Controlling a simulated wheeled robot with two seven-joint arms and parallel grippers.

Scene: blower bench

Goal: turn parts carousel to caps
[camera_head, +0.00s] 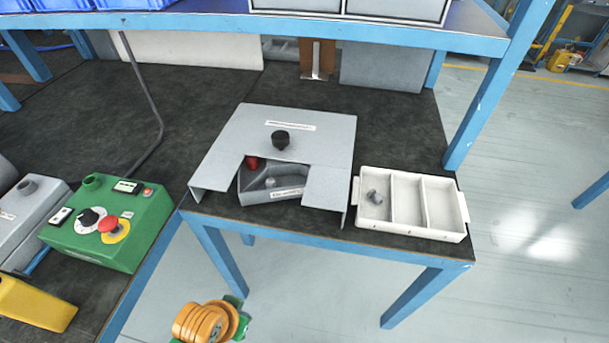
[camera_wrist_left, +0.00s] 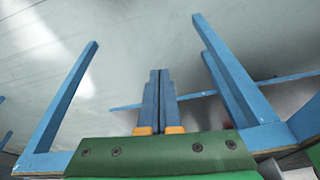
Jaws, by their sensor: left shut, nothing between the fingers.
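The parts carousel has a grey cover (camera_head: 235,140) with a black knob (camera_head: 281,139) on top. It stands on the small dark-topped table. Through the cover's front opening a grey wedge compartment (camera_head: 272,185) with a small label shows; the label is too small to read. A dark red piece (camera_head: 251,163) shows at the opening's left edge. The rest of the carousel is hidden under the cover. My left gripper (camera_wrist_left: 159,72) is shut and empty in the left wrist view, with blue table legs and floor beyond its fingertips. My right gripper is not in view.
A white three-compartment tray (camera_head: 408,232) stands right of the carousel, with a small grey part (camera_head: 375,197) in its left compartment. A green control box (camera_head: 112,240) with a red button is at left. Blue posts frame the table. The dark surface behind the cover is mostly clear.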

